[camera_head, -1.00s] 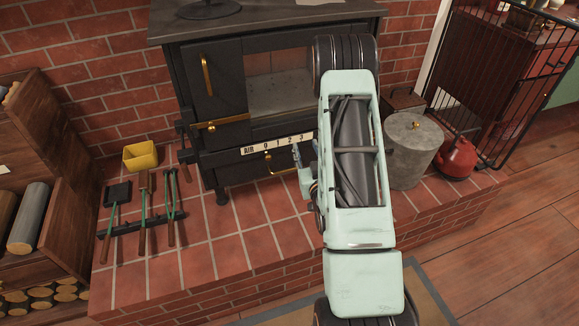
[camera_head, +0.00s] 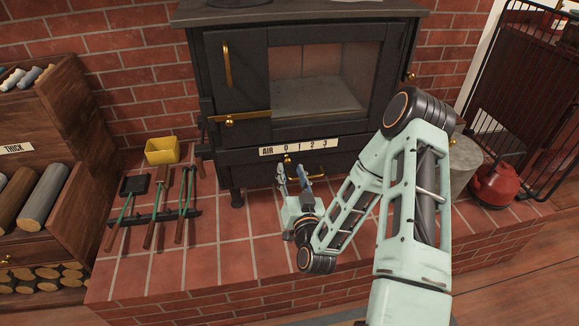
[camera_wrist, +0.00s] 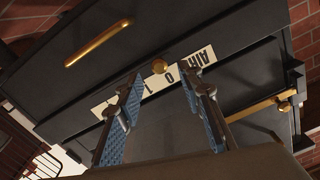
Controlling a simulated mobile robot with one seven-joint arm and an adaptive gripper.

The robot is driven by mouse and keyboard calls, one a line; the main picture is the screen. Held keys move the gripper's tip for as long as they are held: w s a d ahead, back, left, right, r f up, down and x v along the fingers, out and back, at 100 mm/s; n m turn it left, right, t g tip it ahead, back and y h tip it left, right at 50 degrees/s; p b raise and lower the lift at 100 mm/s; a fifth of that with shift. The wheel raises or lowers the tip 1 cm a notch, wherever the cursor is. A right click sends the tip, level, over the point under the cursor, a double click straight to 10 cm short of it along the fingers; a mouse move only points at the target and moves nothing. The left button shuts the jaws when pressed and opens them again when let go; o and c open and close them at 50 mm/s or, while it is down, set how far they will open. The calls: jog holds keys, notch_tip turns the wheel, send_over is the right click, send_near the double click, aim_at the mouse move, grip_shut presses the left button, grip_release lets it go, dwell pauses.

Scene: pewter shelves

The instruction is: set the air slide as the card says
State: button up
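The stove's air slide has a white strip (camera_head: 299,146) reading AIR 0 1 2 3. Its small round brass knob (camera_head: 287,160) sits just under the strip, near the 0. In the wrist view the scene is upside down, and the brass knob (camera_wrist: 159,66) shows beyond and between my fingertips, by the 0. My gripper (camera_head: 292,174) is in front of the knob, fingers pointing at the stove. My gripper (camera_wrist: 160,84) is open and empty, apart from the knob as far as I can tell. The left finger hides part of the strip. No card with a setting is readable.
The black stove (camera_head: 219,165) stands on a brick hearth (camera_head: 250,265). A brass door latch (camera_head: 240,119) is at upper left. Fire tools (camera_head: 152,215) and a yellow container (camera_head: 162,151) lie left. A wood rack label (camera_head: 15,148) reads THICK.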

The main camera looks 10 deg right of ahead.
aim_at(289, 162)
jog(key=shift+w, duration=1.95)
grip_shut()
jog(key=shift+d, duration=0.1)
